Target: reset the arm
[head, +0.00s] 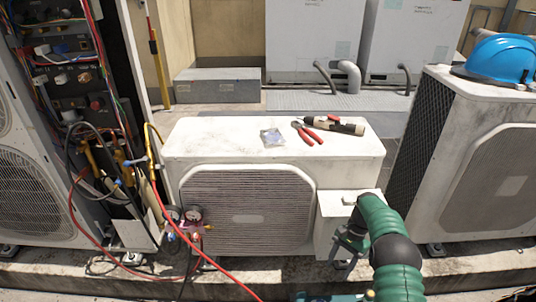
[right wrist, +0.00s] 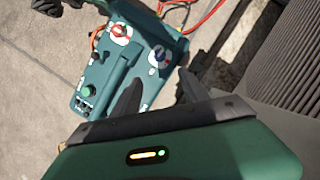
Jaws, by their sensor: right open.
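My right arm comes in from the lower right of the head view, with green covers and a dark joint. My right gripper (head: 345,246) is low in front of the small side box of the middle white condenser (head: 290,150). In the right wrist view its two dark fingers (right wrist: 158,88) are apart with nothing between them. Beyond them is a teal unit (right wrist: 118,72) with knobs and a green button; I cannot tell whether they touch it. My left gripper is not clearly shown in either view.
Red-handled pliers (head: 308,133), a tan-and-black tool (head: 336,125) and a small clear packet (head: 272,138) lie on the middle condenser. A blue hard hat (head: 500,58) sits on the right unit. Gauges (head: 183,219) and a red hose (head: 222,272) are at left.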

